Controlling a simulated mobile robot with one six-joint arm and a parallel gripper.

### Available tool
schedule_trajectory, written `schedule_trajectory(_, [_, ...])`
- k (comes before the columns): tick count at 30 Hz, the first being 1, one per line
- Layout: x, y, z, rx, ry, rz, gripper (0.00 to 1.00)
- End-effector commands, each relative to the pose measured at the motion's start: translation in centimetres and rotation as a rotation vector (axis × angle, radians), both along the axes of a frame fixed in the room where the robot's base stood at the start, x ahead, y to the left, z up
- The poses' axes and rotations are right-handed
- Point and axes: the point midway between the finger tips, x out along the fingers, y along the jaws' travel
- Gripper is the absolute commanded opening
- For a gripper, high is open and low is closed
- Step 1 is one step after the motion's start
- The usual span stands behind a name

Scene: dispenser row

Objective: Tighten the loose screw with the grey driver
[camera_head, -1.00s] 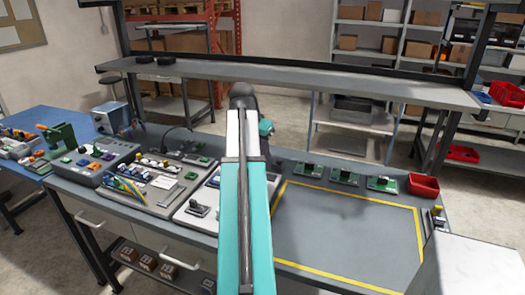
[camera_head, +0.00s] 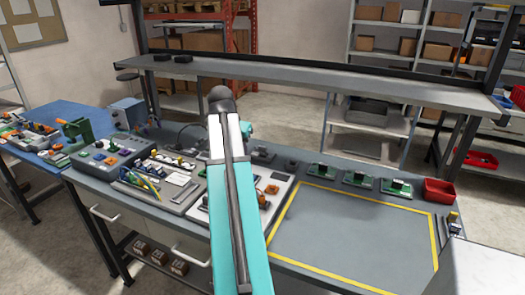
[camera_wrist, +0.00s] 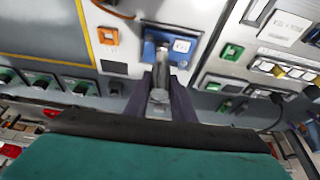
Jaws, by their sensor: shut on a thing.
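In the wrist view my gripper (camera_wrist: 161,84) is shut on a grey cylindrical tool, which looks like the grey driver (camera_wrist: 160,72). The driver points away from the wrist, its far end over a blue block (camera_wrist: 183,46) with a small white label. The block sits on a pale panel (camera_wrist: 117,65). I cannot tell whether the tip touches anything. No loose screw can be made out; the driver covers part of the block. In the head view my arm hides the gripper and driver, and part of the pale panel (camera_head: 284,184).
An orange block (camera_wrist: 108,36) sits beside the blue one. Several green boards (camera_head: 356,178) and a red bin (camera_head: 438,190) line the bench's back right. The yellow-framed area (camera_head: 350,235) is clear. A tool tray (camera_head: 160,181) lies left; a shelf (camera_head: 320,82) spans above.

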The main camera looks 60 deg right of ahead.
Motion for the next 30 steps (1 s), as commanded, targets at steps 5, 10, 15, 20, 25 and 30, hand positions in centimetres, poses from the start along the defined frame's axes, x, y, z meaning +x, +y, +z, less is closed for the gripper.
schedule_trajectory(5, [5.1,4.2,-0.4,0.003,0.002,0.148,0.0])
schedule_trajectory(10, [9.4,8.3,-0.8,0.006,0.001,0.282,0.0])
schedule_trajectory(15, [13.3,12.7,-1.1,0.008,0.003,0.416,0.0])
schedule_trajectory(20, [16.6,17.3,-1.5,0.009,0.003,0.543,0.0])
schedule_trajectory(25, [19.6,22.3,-1.8,0.008,0.003,0.677,0.0])
schedule_trajectory(30, [22.2,27.6,-2.1,0.008,0.002,0.811,0.0])
